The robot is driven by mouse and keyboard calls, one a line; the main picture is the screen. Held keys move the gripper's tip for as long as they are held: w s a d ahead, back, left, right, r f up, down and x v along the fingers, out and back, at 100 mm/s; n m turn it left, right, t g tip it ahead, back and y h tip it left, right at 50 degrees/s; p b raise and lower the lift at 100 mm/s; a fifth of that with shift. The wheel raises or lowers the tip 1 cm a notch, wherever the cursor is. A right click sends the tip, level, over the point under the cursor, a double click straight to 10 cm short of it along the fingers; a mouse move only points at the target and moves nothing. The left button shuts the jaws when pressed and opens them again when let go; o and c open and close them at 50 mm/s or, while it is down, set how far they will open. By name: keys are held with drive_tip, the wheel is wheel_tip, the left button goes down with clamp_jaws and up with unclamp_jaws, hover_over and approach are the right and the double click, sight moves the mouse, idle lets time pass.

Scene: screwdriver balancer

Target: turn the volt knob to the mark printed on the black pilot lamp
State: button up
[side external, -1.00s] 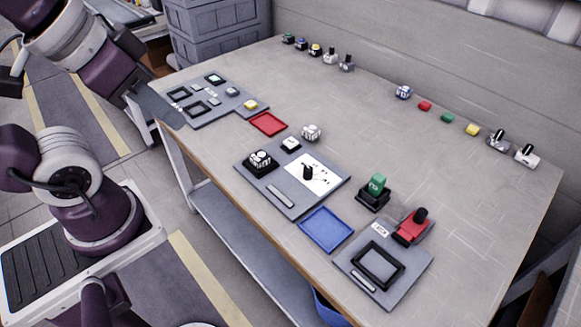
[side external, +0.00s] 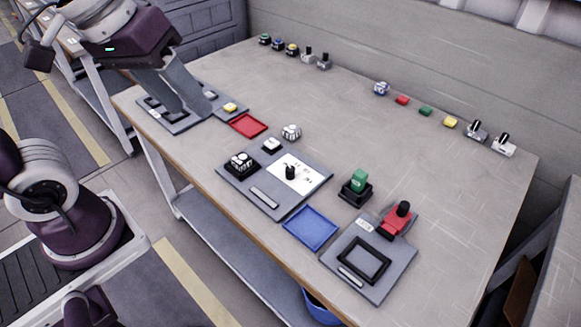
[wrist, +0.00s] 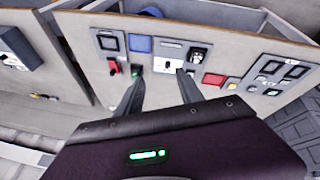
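The volt knob appears to be the black knob (side external: 290,172) on a white dial sheet (side external: 311,173) on the middle grey panel (side external: 236,183). The dial marks are too small to read. A black-based block with a pale top (side external: 241,162) sits on the panel's left part; it may be the black pilot lamp, but its print is unreadable. In the wrist view the dial sheet (wrist: 176,65) shows between and beyond the fingers. My gripper (side external: 193,110) is above the far-left panel, away from the knob. Its fingers (wrist: 160,76) are apart, with nothing seen between them.
The far-left panel (side external: 178,126) lies below my gripper. A red tray (side external: 248,125) and a blue tray (side external: 310,228) flank the middle panel. A green block (side external: 359,181) and a right panel (side external: 350,285) stand further right. Small parts line the back; the table centre is clear.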

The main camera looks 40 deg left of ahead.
drive_tip(key=w+f+n+g, duration=0.1)
drive_tip(key=w+f+n, duration=0.15)
drive_tip(key=w, duration=0.35)
drive_tip(key=w+f+n+g, duration=0.1)
drive_tip(key=w+f+n, duration=0.1)
drive_tip(key=w+n, duration=0.25)
drive_tip(key=n+g, duration=0.2)
drive_tip(key=n, duration=0.7)
hover_over(291, 169)
drive_tip(key=shift+y, duration=0.3)
wheel_tip(291, 169, down, 18)
drive_tip(key=shift+s+d+f, duration=0.1)
drive_tip(key=shift+s+d, duration=0.05)
drive_tip(key=shift+n, duration=0.6)
drive_tip(key=f, duration=0.8)
drive_tip(key=shift+w+a+f, duration=0.2)
drive_tip(key=shift+f, duration=0.4)
drive_tip(key=shift+c, duration=0.3)
clamp_jaws()
